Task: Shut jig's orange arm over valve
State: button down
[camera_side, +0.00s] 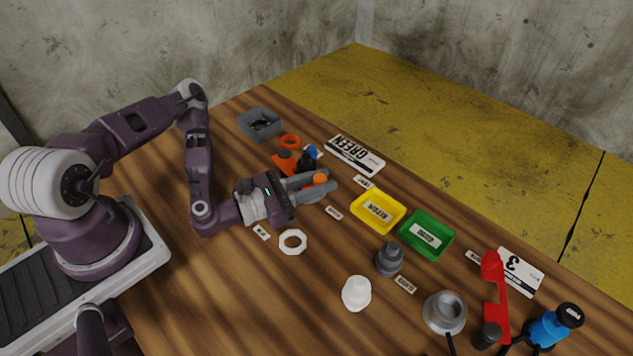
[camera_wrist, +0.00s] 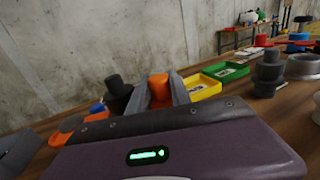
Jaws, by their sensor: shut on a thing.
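My gripper (camera_side: 320,186) is low over the table with its grey fingers shut on an orange piece (camera_side: 320,179), which looks like the end of the jig's orange arm. In the wrist view this orange piece (camera_wrist: 159,88) stands between the fingertips. Just behind the fingers in the side view is a black upright part (camera_side: 307,159) with a blue part (camera_side: 312,151) and an orange part (camera_side: 284,162), apparently the jig. The wrist view shows the black part (camera_wrist: 117,92) left of the fingers. I cannot make out the valve or how the arm joins the jig.
A grey box (camera_side: 260,123) and an orange ring (camera_side: 290,141) lie behind. A yellow tray (camera_side: 398,211) and a green tray (camera_side: 443,239) stand to the right. Stepped grey (camera_side: 389,260) and white (camera_side: 356,293) parts stand front right.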

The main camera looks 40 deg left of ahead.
jog(key=shift+r, duration=0.1)
jog(key=c, duration=1.2)
grip_release()
jog(key=shift+o, duration=0.2)
jog(key=shift+s, duration=0.1)
